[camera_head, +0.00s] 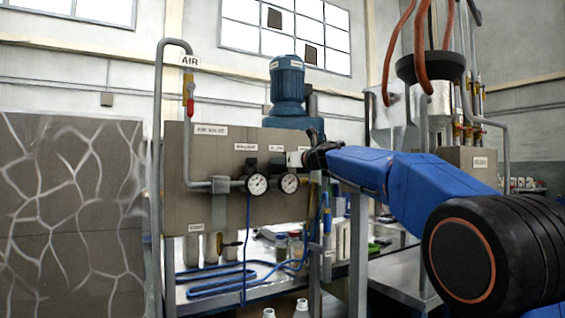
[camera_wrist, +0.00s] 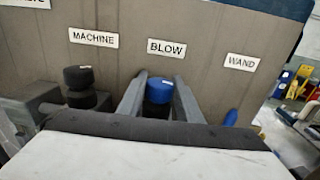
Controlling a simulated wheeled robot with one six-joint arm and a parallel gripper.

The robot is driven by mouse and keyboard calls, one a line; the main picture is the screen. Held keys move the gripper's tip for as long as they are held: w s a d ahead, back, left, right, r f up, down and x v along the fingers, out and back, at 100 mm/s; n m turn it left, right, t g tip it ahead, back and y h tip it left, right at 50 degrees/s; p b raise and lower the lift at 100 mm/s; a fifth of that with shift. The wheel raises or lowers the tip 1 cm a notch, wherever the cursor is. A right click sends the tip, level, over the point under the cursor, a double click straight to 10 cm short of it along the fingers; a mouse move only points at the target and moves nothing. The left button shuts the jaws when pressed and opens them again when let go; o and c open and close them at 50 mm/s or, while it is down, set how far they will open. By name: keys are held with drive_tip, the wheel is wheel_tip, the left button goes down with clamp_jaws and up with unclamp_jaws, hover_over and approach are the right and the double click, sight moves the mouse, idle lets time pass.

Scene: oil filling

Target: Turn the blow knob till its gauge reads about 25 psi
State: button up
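The blue blow knob (camera_wrist: 159,91) sits under the BLOW label in the wrist view. My gripper (camera_wrist: 161,84) has one finger on each side of it. The fingertips are very close to the knob's sides, and I cannot tell whether they touch. In the head view my arm reaches in from the right, and my gripper (camera_head: 296,158) is at the panel below the labels. The right-hand gauge (camera_head: 289,183) is below it, with a white dial too small to read. The gauges are outside the wrist view.
A black knob (camera_wrist: 79,85) under the MACHINE label stands left of the blow knob. Its gauge (camera_head: 257,184) is left of the other gauge. The WAND label (camera_wrist: 242,62) is to the right, with a blue part below it. A grey pipe (camera_head: 187,130) with a red valve runs down at left.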

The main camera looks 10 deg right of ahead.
drive_tip(key=shift+c, duration=1.4)
drive_tip(key=shift+f+n+y, duration=0.1)
drive_tip(key=shift+n+y, duration=0.2)
drive_tip(key=shift+y, duration=0.1)
drive_tip(key=shift+d+g+y, duration=0.1)
drive_tip(key=shift+g+y, duration=0.2)
drive_tip(key=shift+n+g+y, duration=0.8)
drive_tip(key=shift+n+y, duration=0.4)
drive_tip(key=shift+y, duration=0.1)
drive_tip(key=o, duration=1.1)
drive_tip(key=shift+c, duration=0.2)
